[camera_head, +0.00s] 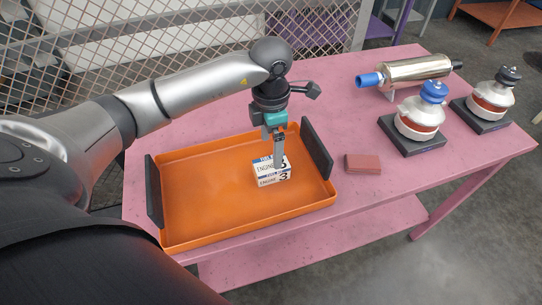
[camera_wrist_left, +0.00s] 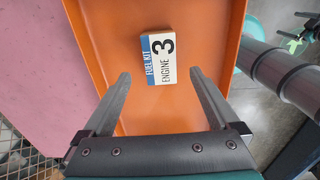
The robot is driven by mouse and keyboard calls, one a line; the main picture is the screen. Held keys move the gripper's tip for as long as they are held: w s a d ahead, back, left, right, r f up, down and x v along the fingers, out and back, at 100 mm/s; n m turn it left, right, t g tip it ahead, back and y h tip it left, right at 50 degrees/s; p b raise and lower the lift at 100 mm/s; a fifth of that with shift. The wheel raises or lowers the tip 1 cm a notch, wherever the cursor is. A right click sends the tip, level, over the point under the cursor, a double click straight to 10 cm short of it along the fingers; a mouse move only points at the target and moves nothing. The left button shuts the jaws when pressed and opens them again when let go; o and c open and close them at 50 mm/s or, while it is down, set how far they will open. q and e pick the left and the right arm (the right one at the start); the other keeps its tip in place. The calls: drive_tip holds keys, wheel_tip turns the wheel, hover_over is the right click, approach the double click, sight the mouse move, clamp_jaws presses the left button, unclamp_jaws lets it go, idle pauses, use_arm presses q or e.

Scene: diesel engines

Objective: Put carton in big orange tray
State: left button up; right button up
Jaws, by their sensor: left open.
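The carton (camera_head: 270,180) is a small white box with a blue band and black "ENGINE 3" lettering. It lies inside the big orange tray (camera_head: 195,213), toward the tray's right side. It also shows in the wrist view (camera_wrist_left: 158,58), resting on the orange floor of the tray (camera_wrist_left: 205,25). My left gripper (camera_head: 279,164) points down over the carton, and one finger hides part of it. In the wrist view the fingers of this gripper (camera_wrist_left: 160,75) are spread apart with nothing clamped between them.
The tray has black upright end handles (camera_head: 317,150) and sits on a pink table (camera_head: 350,215). A reddish block (camera_head: 363,164) lies right of it. Two silver-and-red parts on black bases (camera_head: 413,125) and a metal cylinder (camera_head: 415,72) stand farther right. A wire mesh (camera_head: 190,40) stands behind.

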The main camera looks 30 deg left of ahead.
sight(271, 163)
use_arm(q)
drive_tip(key=shift+r, duration=2.3)
